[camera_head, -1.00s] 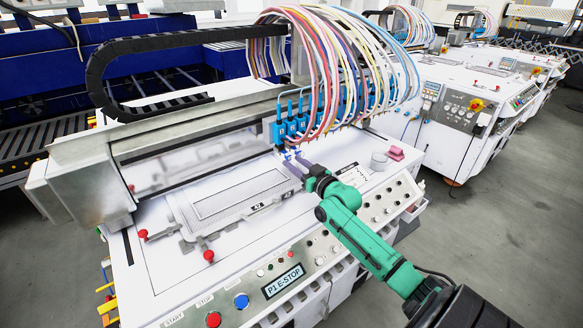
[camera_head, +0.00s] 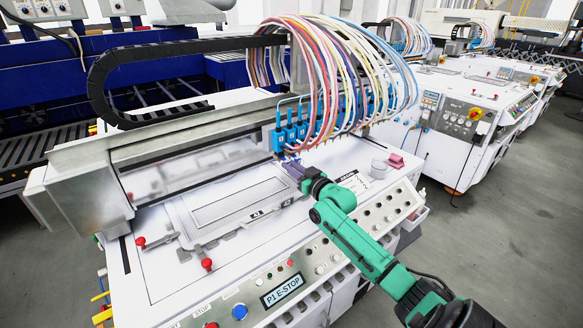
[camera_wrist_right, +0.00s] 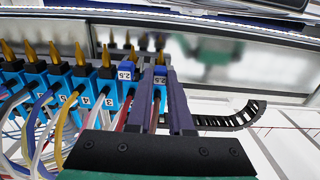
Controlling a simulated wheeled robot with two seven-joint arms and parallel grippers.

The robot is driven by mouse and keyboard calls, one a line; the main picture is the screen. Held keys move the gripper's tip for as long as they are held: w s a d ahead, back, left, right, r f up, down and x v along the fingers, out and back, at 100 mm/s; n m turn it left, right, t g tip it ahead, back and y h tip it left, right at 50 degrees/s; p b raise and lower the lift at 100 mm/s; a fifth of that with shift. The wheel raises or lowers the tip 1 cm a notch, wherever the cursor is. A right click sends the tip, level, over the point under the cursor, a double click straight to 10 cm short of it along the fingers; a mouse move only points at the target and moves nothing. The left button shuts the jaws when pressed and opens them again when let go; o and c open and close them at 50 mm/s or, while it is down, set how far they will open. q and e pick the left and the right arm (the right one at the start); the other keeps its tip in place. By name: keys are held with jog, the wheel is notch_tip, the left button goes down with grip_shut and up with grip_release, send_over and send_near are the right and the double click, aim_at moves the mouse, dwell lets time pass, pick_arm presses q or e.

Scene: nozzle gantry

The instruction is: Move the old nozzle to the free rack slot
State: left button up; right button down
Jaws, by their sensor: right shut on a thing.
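My right gripper (camera_head: 292,167) is at the front of the gantry, just below the row of blue nozzle blocks (camera_head: 290,134). In the right wrist view its two dark fingers (camera_wrist_right: 158,74) are shut on a blue nozzle block marked 2.5 (camera_wrist_right: 159,80), with a golden tip at its top. I take this to be the old nozzle. Another blue block marked 2.5 (camera_wrist_right: 127,74) sits just left of the fingers, beside a row of numbered blue blocks (camera_wrist_right: 56,80). I cannot make out a free rack slot. My left gripper is not in view.
Coloured hoses (camera_head: 325,60) arch over the blocks. A black cable chain (camera_head: 100,85) runs along the gantry. A framed plate (camera_head: 240,205) lies on the white machine top. A grey round cup (camera_head: 379,168) and a pink block (camera_head: 396,161) stand right of the gripper.

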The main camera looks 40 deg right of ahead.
jog(key=shift+r, duration=0.1)
jog(key=s+p, duration=0.5)
jog(key=s, duration=0.1)
jog(key=shift+s, duration=0.3)
dwell(0.8)
